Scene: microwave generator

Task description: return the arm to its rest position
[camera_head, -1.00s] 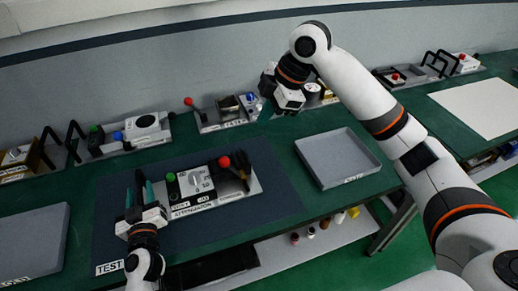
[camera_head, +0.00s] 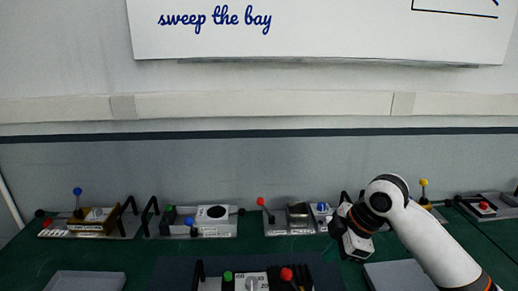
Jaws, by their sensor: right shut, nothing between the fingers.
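My right arm (camera_head: 430,240) comes in from the lower right and bends over at the wrist. Its gripper (camera_head: 345,245) hangs above the back of the green bench, in front of the row of units. It is shut and holds nothing; its fingertips are small and partly hidden by its own body. My left gripper does not show clearly in this view.
A unit with green and red knobs (camera_head: 252,282) is cut off at the bottom edge. Several lever units, one with a red-knobbed lever (camera_head: 265,208), line the bench's back. Grey trays (camera_head: 88,281) are at lower left and lower right. A whiteboard (camera_head: 320,30) hangs above.

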